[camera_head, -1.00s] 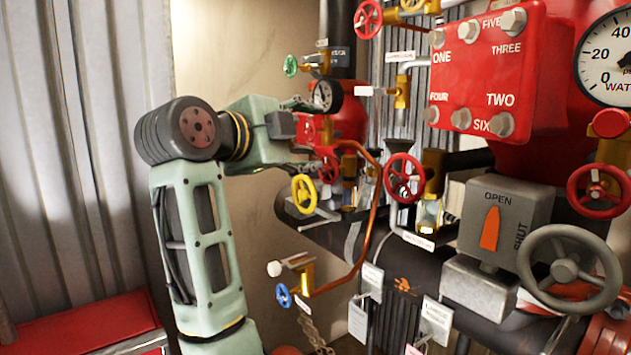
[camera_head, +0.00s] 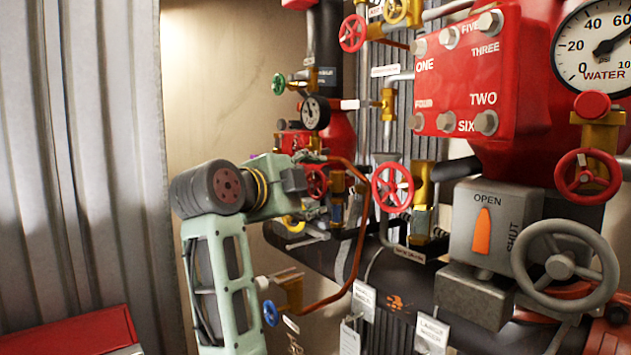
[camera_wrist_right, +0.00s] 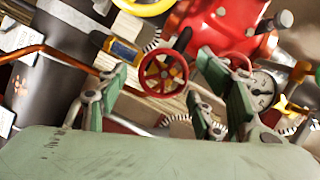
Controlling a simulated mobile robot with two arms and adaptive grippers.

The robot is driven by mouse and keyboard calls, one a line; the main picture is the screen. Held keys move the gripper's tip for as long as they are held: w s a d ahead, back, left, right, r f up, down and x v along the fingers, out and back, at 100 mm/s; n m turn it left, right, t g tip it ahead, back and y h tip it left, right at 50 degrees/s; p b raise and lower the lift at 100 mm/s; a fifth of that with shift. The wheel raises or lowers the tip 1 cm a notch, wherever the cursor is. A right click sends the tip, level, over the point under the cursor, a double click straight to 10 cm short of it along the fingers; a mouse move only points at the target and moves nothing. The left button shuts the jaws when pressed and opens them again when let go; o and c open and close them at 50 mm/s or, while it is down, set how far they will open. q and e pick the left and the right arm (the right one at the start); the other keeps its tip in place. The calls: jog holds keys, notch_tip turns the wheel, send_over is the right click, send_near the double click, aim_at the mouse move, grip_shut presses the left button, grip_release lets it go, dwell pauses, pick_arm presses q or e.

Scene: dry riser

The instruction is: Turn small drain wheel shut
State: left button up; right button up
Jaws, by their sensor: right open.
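A small red wheel with spokes shows between my fingers in the right wrist view (camera_wrist_right: 163,75). It appears to be the small red wheel in the head view (camera_head: 316,182), low among the pipes left of the middle. No readable label shows which wheel is the drain wheel. My right gripper (camera_head: 308,158) is beside this red wheel in the head view, and its tips are partly lost in the clutter. In the right wrist view my right gripper (camera_wrist_right: 165,88) is open, green pads on both sides of the wheel; contact cannot be told. My left gripper is not in view.
A larger red wheel (camera_head: 392,185), a blue wheel (camera_head: 271,313) and a green wheel (camera_head: 279,84) are nearby. A copper pipe (camera_head: 361,230) curves close to the gripper. A grey handwheel (camera_head: 565,265) and an OPEN/SHUT box (camera_head: 490,228) stand right. A corrugated wall (camera_head: 80,150) is left.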

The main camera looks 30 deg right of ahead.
jog(key=shift+p+x, duration=0.3)
jog(key=shift+x, duration=0.85)
jog(key=shift+a, duration=0.1)
